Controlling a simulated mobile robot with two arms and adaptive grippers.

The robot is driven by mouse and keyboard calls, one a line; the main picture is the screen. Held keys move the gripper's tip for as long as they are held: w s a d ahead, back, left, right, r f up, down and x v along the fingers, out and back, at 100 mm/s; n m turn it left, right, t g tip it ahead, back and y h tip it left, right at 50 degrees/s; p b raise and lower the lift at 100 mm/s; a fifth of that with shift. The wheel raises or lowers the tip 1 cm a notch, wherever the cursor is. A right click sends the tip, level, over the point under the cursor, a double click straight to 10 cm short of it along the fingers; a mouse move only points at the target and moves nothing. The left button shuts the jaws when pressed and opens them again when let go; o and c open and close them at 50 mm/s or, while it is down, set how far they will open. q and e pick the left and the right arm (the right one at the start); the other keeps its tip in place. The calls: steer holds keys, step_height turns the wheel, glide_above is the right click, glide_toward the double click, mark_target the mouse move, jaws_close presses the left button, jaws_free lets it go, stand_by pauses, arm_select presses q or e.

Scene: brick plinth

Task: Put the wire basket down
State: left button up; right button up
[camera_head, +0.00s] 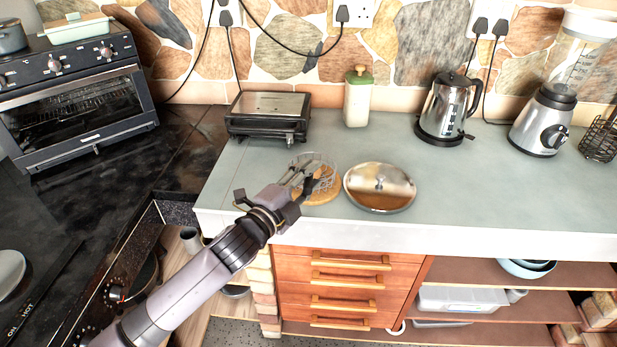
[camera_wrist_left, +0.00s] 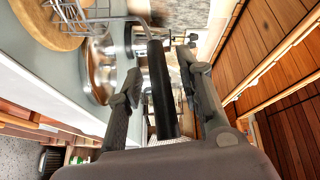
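The wire basket (camera_head: 323,166) is a small metal mesh basket. In the head view it appears over a round wooden board (camera_head: 318,197) on the counter; whether it rests on it is hard to tell. In the left wrist view the basket (camera_wrist_left: 72,12) shows at the top left, partly cut off, over the board's edge (camera_wrist_left: 30,38). Its black handle (camera_wrist_left: 163,90) runs between the fingers of my left gripper (camera_wrist_left: 163,80). The fingers stand apart, with narrow gaps seen on both sides of the handle. My right gripper is not in view.
A round metal lid (camera_head: 380,187) lies just right of the board. A contact grill (camera_head: 268,115), a white jar (camera_head: 358,98), a kettle (camera_head: 446,108), a blender (camera_head: 543,122) and a dark wire holder (camera_head: 601,137) stand farther back or right. The counter right of the lid is clear.

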arm_select(q)
steer(key=shift+r, duration=0.1)
steer(key=shift+s+a, duration=0.1)
steer(key=b+v, duration=0.2)
steer(key=v, duration=0.9)
steer(key=shift+s+a, duration=0.2)
steer(key=shift+s, duration=0.15)
steer(key=w+a+f+n+g+y, duration=0.1)
steer(key=a+f+n+g+y, duration=0.25)
steer(key=f, duration=1.05)
steer(key=w+a+f+n+y, duration=0.25)
steer(key=a+f+n, duration=0.35)
steer(key=f, duration=0.9)
steer(key=s+a+f+n+g+y, duration=0.3)
steer(key=s+f, duration=0.5)
steer(key=f, duration=0.6)
steer(key=s+a+f+n+g, duration=0.2)
steer(key=s+f+n+g, duration=0.2)
steer(key=s+f, duration=1.35)
steer(key=s+d+f+n+g, duration=0.1)
steer(key=s+f+g, duration=0.1)
steer(key=s, duration=0.9)
steer(key=s+d+f+n+g, duration=0.1)
steer(key=s+f+g, duration=0.1)
steer(key=s, duration=0.8)
steer(key=shift+s+d+f, duration=0.25)
steer(key=shift+s+f, duration=0.1)
steer(key=shift+f, duration=0.3)
